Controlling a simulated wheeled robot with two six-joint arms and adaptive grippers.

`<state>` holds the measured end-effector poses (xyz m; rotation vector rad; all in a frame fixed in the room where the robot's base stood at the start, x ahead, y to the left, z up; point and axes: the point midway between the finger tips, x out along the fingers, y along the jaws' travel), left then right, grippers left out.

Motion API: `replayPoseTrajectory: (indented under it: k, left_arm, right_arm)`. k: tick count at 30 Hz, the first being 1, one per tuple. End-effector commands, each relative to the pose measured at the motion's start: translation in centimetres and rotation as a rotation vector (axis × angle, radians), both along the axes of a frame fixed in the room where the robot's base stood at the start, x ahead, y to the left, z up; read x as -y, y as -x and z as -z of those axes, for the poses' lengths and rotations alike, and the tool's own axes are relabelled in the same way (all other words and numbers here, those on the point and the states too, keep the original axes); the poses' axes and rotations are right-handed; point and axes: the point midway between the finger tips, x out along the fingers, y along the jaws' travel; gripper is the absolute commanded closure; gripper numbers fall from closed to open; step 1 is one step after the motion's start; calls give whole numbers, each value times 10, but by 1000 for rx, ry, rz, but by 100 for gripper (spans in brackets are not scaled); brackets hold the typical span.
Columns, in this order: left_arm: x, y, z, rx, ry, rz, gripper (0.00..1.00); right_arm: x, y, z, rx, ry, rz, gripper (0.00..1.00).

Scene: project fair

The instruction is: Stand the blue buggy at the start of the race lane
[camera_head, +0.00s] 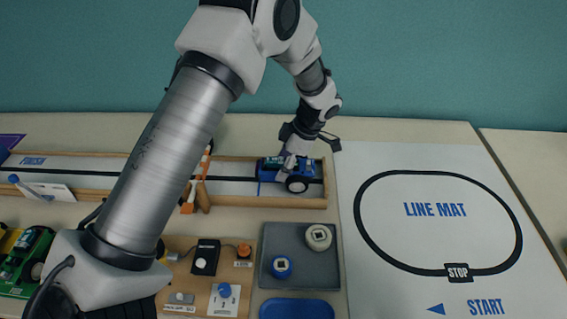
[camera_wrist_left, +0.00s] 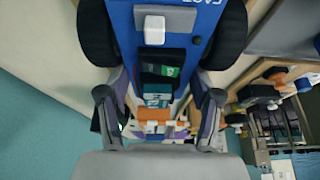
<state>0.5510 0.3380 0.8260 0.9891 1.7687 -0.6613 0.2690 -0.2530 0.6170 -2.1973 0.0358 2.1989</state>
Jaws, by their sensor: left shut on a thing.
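The blue buggy (camera_head: 274,171) with dark wheels is at the right end of the race lane (camera_head: 236,187), a long wooden-edged track with a dark centre line. My left gripper (camera_head: 296,160) is above it and shut on it. In the left wrist view the buggy (camera_wrist_left: 181,22) fills the top, between the two fingers of my left gripper (camera_wrist_left: 160,105). Its blue body, a white block and small boards show there. I cannot tell whether its wheels touch the lane floor. My right gripper is not in view.
An orange gate (camera_head: 201,190) stands across the lane, left of the buggy. A grey tray (camera_head: 296,268) with round parts lies in front. A white line mat (camera_head: 437,240) lies to the right. A green buggy (camera_head: 27,254) is at the left edge.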

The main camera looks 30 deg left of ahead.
Motion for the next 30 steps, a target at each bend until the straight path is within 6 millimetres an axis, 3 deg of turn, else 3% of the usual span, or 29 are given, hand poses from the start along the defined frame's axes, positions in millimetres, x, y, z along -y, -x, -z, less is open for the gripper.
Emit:
replayPoseTrajectory:
  k: [30]
  left_arm:
    - [0,0,5,1,0,0,61]
  right_arm:
    - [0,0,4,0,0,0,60]
